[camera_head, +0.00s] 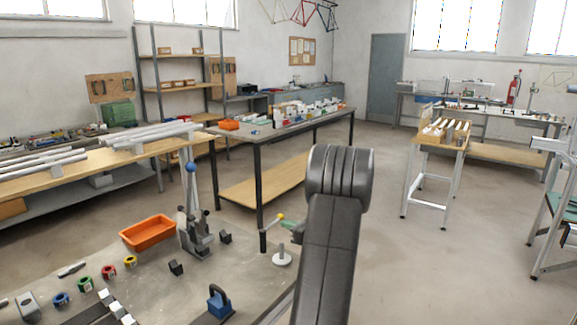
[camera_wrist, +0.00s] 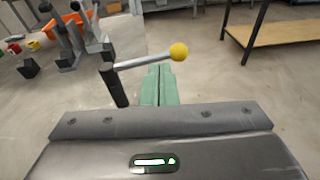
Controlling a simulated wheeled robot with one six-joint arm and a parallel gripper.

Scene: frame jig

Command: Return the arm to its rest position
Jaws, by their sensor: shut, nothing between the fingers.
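My gripper (camera_wrist: 160,78) shows in the wrist view as two green fingers side by side, shut with nothing between them. They point away from the dark wrist plate, over open floor. A grey lever with a yellow ball (camera_wrist: 178,52) crosses just beyond the fingertips from a black post on the left. I cannot tell whether they touch. In the head view my dark arm (camera_head: 330,240) is raised at the centre. It hides most of my gripper. The yellow ball (camera_head: 280,216) shows just left of the arm.
A dark-legged table (camera_head: 290,128) stands beyond. Floor right of my arm (camera_head: 420,275) is clear.

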